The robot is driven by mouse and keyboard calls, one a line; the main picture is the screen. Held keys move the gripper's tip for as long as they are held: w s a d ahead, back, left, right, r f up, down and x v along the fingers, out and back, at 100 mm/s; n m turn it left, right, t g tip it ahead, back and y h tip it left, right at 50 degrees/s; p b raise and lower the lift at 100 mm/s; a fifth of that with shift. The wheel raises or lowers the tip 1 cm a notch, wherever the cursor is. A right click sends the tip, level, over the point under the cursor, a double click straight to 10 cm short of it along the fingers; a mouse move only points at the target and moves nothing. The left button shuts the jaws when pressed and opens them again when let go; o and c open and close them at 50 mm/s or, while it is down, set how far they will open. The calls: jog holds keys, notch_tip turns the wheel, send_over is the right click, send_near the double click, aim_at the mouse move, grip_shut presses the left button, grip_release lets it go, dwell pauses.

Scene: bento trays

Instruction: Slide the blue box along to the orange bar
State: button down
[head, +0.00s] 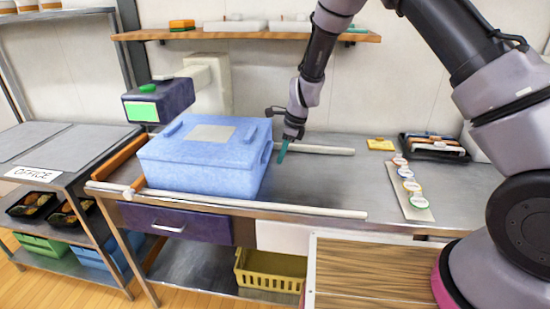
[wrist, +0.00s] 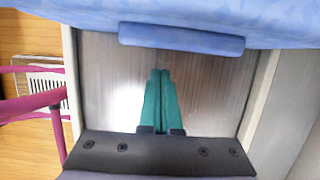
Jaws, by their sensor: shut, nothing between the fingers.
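The blue box (head: 195,170), lidded and with a grey label on top, sits on the metal bench between two pale rails. The orange bar (head: 118,160) lies across the bench's left end, to the left of the box. A narrow strip of bench seems to show between them. My gripper (head: 282,154) is at the box's right side, with its teal fingers pointing down, shut and empty. In the wrist view the shut fingers (wrist: 160,75) point toward the box's blue handle (wrist: 181,35), with bench visible around them. I cannot tell if they touch the box.
A front rail (head: 260,206) and a back rail (head: 315,149) flank the box. A dark device with a green screen (head: 147,112) stands behind left. A strip of round labels (head: 410,188) and a black tray (head: 432,147) lie right. The bench between is clear.

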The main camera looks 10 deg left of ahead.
jog(key=s+d+r+n+t, duration=0.1)
jog(key=s+d+r+n, duration=0.1)
jog(key=d+r, duration=0.65)
jog(key=s+d+r+n+t+y, duration=0.15)
jog(key=d+r, duration=0.35)
jog(key=r, duration=0.7)
jog(key=s+d+r+n+h, duration=0.1)
jog(key=s+d+r+n, duration=0.15)
jog(key=d+r, duration=0.6)
jog(key=s+d+r+n+t+h, duration=0.1)
jog(key=s+d+r+n+t, duration=0.1)
jog(key=s+d+r+n, duration=0.2)
jog(key=s+d+r+n+t+h, duration=0.1)
jog(key=s+d+r+n+t, duration=0.1)
jog(key=s+d+r, duration=0.3)
jog(key=s+d+n, duration=0.1)
jog(key=s+d, duration=0.3)
jog(key=s, duration=0.3)
jog(key=shift+s+r+n+t, duration=0.25)
jog(key=shift+s+n+t, duration=0.1)
jog(key=shift+s+n, duration=0.05)
